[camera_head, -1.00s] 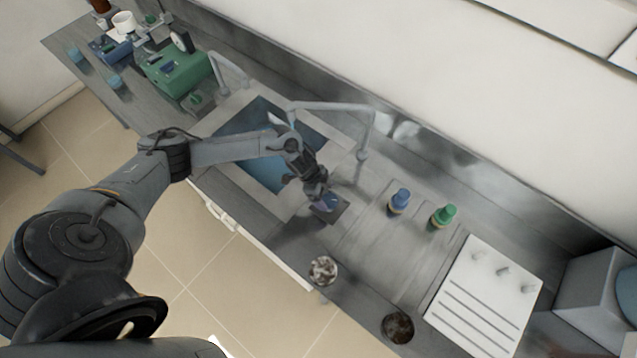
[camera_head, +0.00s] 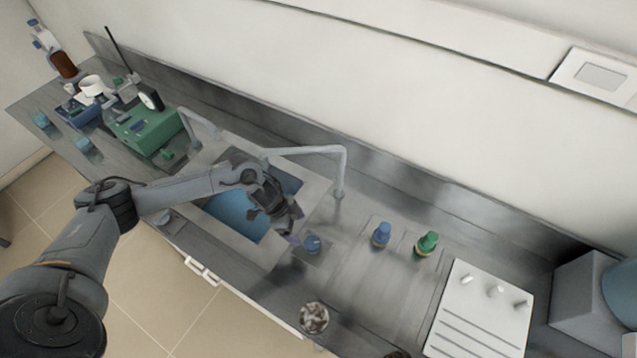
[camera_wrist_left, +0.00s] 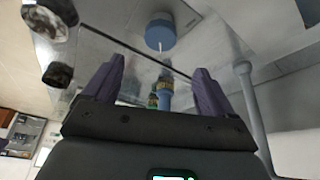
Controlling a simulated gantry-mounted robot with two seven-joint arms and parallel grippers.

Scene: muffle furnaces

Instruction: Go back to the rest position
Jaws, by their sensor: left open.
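My left gripper (camera_head: 290,232) is above the right side of the sink in the head view. In the left wrist view its two purple fingers (camera_wrist_left: 155,88) stand wide apart with nothing held between them. A blue round-topped object (camera_head: 312,243) stands on a dark square on the counter, close to the fingertips and apart from them. It also shows in the left wrist view as a blue disc (camera_wrist_left: 160,35) beyond the fingers. My right gripper is in neither view.
A sink (camera_head: 240,213) with a tall grey faucet (camera_head: 340,185) lies under my left arm. A blue bottle (camera_head: 381,235), a green bottle (camera_head: 427,243) and a white board (camera_head: 470,335) are to the right. A green device (camera_head: 150,130) stands at the left. A glass dish (camera_head: 314,318) sits near the front edge.

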